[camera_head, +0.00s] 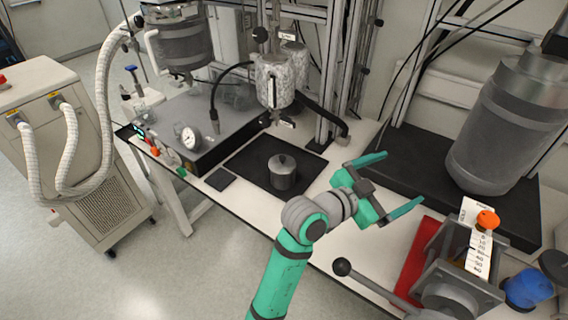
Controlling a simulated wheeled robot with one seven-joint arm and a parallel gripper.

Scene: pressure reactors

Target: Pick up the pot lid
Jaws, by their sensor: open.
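A small grey metal pot (283,178) stands upright on a black mat on the white bench, near the middle of the view. Its pot lid (282,162) sits on top, with a small knob in the middle. My gripper (397,182) is to the right of the pot, above the bench. Its two green fingers are spread wide apart, with nothing between them. The gripper is apart from the pot and lid and points to the right, away from them.
A mottled vessel (274,82) hangs above and behind the pot. A black box with a gauge (189,137) is to the left. A large grey cylinder (506,125) stands at right. A clamp device with a lever (450,290) and a red mat (413,268) are at lower right.

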